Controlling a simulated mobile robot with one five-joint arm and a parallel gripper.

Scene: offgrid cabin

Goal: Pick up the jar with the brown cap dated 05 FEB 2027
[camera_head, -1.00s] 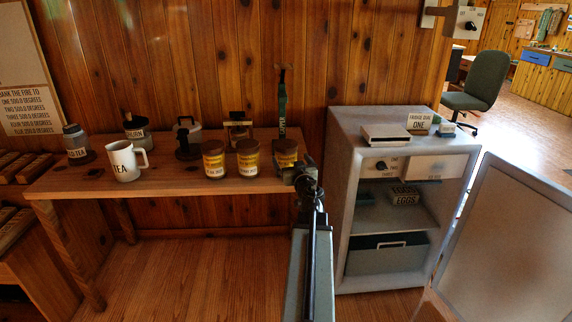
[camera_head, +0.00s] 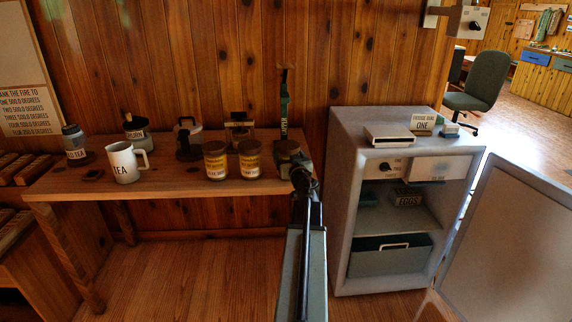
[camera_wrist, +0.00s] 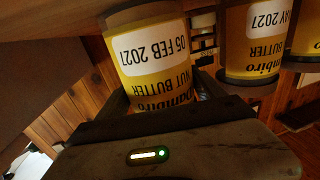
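The jar dated 05 FEB 2027 (camera_wrist: 150,55) has a yellow band and a white label. It fills the upper middle of the wrist view, with its lettering upside down. In the head view this jar (camera_head: 287,150) stands at the right end of the wooden table, its brown cap showing and its front mostly hidden by my gripper (camera_head: 302,172). In the wrist view my gripper (camera_wrist: 165,108) is right at the jar, with a dark finger close beside it. Whether the fingers press on the jar is unclear.
Two similar jars stand just left of it, one (camera_head: 216,160) and another (camera_head: 249,160); one reads MAY 2027 (camera_wrist: 250,40). A green-handled tool (camera_head: 283,105) rises behind. A TEA mug (camera_head: 123,162) stands left. An open fridge (camera_head: 343,190) is close on the right.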

